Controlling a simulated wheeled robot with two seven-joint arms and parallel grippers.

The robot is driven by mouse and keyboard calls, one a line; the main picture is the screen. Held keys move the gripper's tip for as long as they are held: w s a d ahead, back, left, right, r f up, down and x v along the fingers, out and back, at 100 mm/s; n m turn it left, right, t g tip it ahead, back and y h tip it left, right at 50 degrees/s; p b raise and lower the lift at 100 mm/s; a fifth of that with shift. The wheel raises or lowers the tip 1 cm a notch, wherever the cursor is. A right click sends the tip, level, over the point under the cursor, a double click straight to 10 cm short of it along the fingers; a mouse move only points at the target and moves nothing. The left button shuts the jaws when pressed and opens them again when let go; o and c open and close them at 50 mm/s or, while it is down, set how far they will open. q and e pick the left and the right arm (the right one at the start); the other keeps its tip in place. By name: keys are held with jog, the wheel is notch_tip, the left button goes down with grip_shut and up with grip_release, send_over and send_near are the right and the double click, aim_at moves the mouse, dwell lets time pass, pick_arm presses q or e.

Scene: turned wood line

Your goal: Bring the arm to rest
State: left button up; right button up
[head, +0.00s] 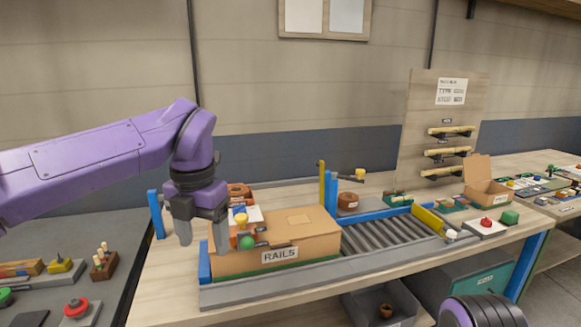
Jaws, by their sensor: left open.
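My left arm (95,160) is purple and reaches in from the left, bent downward at the wrist. My left gripper (202,238) points down with its two grey fingers apart and nothing between them. It is at the left end of the cardboard box labelled RAILS (285,240), in front of the box's left side in the picture. I cannot tell whether it touches the box. A purple and black rounded part of mine (482,312) shows at the bottom right; no right gripper fingers show.
A roller conveyor (385,238) runs right of the RAILS box on the wooden bench. A red button (486,223) and an open carton (487,190) stand at the right. A dark side table (45,255) at left holds another red button (77,307) and small parts.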

pick_arm(q)
jog(key=w+a+f+m+t+y, duration=0.4)
jog(key=f, duration=0.4)
jog(key=w+a+f+m+t+y, duration=0.3)
jog(key=w+f, duration=0.1)
jog(key=f, duration=0.4)
jog(key=s+f+m+t, duration=0.1)
jog(key=s+f+m, duration=0.1)
jog(key=f+m, duration=0.35)
jog(key=s+f+m+t, duration=0.1)
jog(key=s+f+m, duration=0.1)
jog(key=f, duration=0.6)
jog(key=s+a+f+m+g+h, duration=0.3)
jog(key=s+f+m, duration=0.5)
jog(key=s+f, duration=0.75)
jog(key=s+a+f+m+g, duration=0.1)
jog(key=s+a+f, duration=0.1)
jog(key=s, duration=0.7)
jog(key=s+a+f+m+g, duration=0.2)
jog(key=s+a+f, duration=0.1)
jog(key=s, duration=0.5)
jog(key=shift+s+h, duration=0.4)
pick_arm(e)
jog(key=shift+w, duration=0.35)
pick_arm(q)
jog(key=shift+m, duration=0.25)
